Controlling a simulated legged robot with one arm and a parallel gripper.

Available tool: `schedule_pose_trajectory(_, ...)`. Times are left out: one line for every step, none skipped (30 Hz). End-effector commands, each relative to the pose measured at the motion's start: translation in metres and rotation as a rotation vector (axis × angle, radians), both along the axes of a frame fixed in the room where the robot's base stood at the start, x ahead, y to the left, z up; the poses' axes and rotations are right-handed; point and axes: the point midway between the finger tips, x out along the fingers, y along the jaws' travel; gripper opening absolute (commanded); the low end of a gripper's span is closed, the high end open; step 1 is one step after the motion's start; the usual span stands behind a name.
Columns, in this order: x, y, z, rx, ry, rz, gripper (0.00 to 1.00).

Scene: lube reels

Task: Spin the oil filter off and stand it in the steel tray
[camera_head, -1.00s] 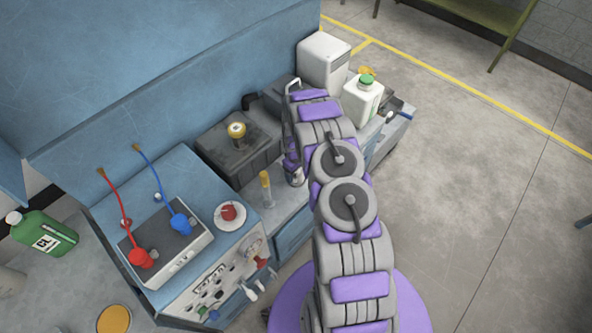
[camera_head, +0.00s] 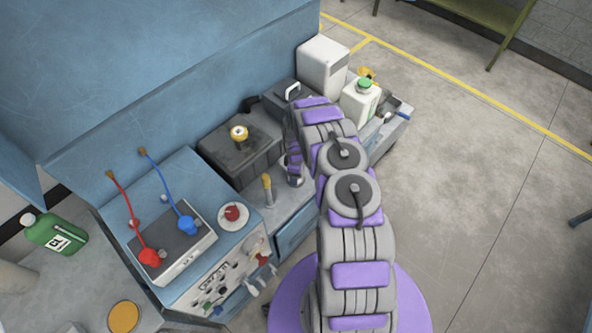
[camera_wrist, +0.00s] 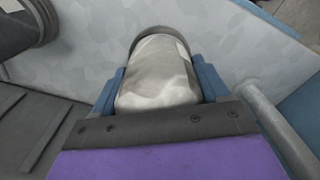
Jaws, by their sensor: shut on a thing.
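The oil filter (camera_wrist: 158,72), a pale, scuffed, rounded cylinder with a darker rim at its far end, fills the middle of the wrist view. My gripper (camera_wrist: 160,88) is shut on it, with one blue finger against each side. A pale flat surface lies behind it. In the head view my wrist reaches down to the bench beside the black box, and my arm hides most of the gripper and filter. A grey shallow tray (camera_head: 400,107), possibly the steel one, is at the bench's right end, partly covered by other items.
A white jug with a green cap (camera_head: 361,101) and a white box (camera_head: 323,66) stand beyond my arm. A black box (camera_head: 238,150) with a yellow-topped cap and an upright yellow-handled tool (camera_head: 268,188) are left of my wrist. Open floor lies right.

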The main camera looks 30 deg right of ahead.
Motion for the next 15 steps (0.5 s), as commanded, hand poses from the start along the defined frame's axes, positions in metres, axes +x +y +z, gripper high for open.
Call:
schedule_pose_trajectory(-0.005,0.002,-0.0012,0.004,0.01,0.039,0.32)
schedule_pose_trajectory(-0.0049,0.0018,-0.0016,0.004,0.01,0.062,0.32)
schedule_pose_trajectory(-0.0049,0.0021,-0.0023,0.005,0.01,0.089,0.32)
schedule_pose_trajectory(-0.0048,0.0022,-0.0027,0.005,0.01,0.104,0.32)
schedule_pose_trajectory(-0.0047,0.0021,-0.0031,0.005,0.01,0.118,0.32)
schedule_pose_trajectory(-0.0046,0.0021,-0.0037,0.005,0.01,0.131,0.32)
schedule_pose_trajectory(-0.0045,0.002,-0.004,0.004,0.009,0.137,0.32)
schedule_pose_trajectory(-0.0045,0.002,-0.0043,0.004,0.009,0.14,0.32)
schedule_pose_trajectory(-0.0044,0.002,-0.0047,0.004,0.009,0.142,0.32)
schedule_pose_trajectory(-0.0045,0.002,-0.005,0.004,0.009,0.143,0.32)
schedule_pose_trajectory(-0.0046,0.0021,-0.0052,0.004,0.009,0.142,0.32)
schedule_pose_trajectory(-0.0046,0.0021,-0.0053,0.005,0.01,0.142,0.32)
schedule_pose_trajectory(-0.0047,0.0021,-0.0053,0.005,0.01,0.142,0.32)
schedule_pose_trajectory(-0.0047,0.0021,-0.0053,0.005,0.01,0.142,0.32)
schedule_pose_trajectory(-0.0048,0.0021,-0.0054,0.005,0.01,0.141,0.77)
